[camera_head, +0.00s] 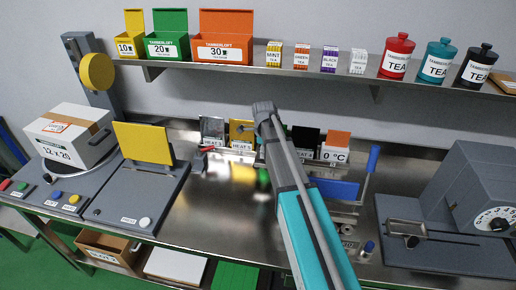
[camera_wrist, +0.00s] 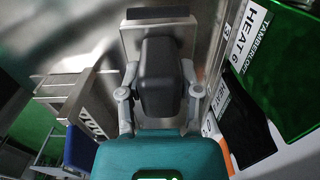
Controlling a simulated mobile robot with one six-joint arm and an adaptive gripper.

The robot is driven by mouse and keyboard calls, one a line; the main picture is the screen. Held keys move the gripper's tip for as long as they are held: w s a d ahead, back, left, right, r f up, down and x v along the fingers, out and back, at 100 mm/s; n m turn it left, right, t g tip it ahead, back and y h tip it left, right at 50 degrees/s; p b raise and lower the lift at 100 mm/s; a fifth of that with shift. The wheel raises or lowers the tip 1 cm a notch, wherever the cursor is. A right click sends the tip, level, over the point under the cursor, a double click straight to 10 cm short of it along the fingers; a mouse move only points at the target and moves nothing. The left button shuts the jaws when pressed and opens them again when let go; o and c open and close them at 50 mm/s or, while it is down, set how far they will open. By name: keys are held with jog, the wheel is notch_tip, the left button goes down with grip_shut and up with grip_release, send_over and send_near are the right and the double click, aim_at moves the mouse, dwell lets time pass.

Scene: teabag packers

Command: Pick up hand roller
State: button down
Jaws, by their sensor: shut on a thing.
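In the wrist view my gripper (camera_wrist: 158,72) has its two grey fingers on either side of a dark rounded block. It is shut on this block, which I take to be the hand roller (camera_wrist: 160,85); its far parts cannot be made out. A metal plate with a black upper edge (camera_wrist: 158,35) shows just behind it.
Heat-label cards (camera_head: 242,132) stand along the back of the bench (camera_head: 215,205). A blue-handled device (camera_head: 370,165) is right of my arm, and a grey dial machine (camera_head: 478,190) further right. A yellow panel (camera_head: 144,143) stands left. A shelf (camera_head: 330,80) overhangs the back.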

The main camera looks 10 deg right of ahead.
jog(key=s+d+r+p, duration=0.4)
jog(key=s+r+p, duration=0.1)
jog(key=s, duration=0.5)
jog(key=shift+r, duration=0.6)
